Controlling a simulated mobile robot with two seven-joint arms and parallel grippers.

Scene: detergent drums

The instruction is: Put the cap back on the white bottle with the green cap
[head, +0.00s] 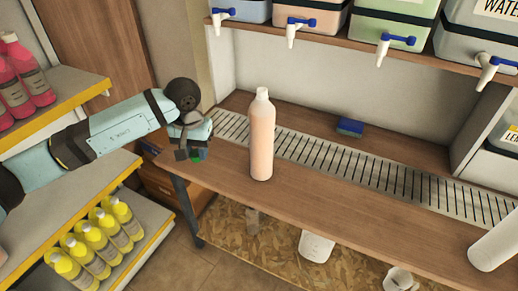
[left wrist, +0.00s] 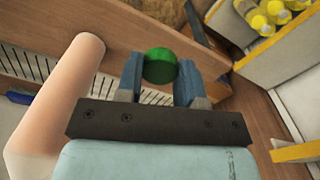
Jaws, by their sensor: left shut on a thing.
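The bottle (head: 262,140) stands upright on the wooden bench. It looks white tinged peach, and its pale neck bears no green cap. It also shows at the left of the left wrist view (left wrist: 62,115), beside my gripper. My left gripper (head: 193,154) is shut on the green cap (left wrist: 161,65), which sits between its two fingertips in the left wrist view (left wrist: 160,78). In the head view the gripper is left of the bottle, apart from it, near the bench's left end. The cap is mostly hidden there. My right gripper is not in view.
A slotted metal drain strip (head: 340,163) runs along the bench behind the bottle. A blue sponge (head: 350,127) lies behind it. Drums with blue-handled taps (head: 385,48) stand on the shelf above. A white cylindrical container (head: 495,246) is at the right. Shelves of yellow bottles (head: 88,246) stand left.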

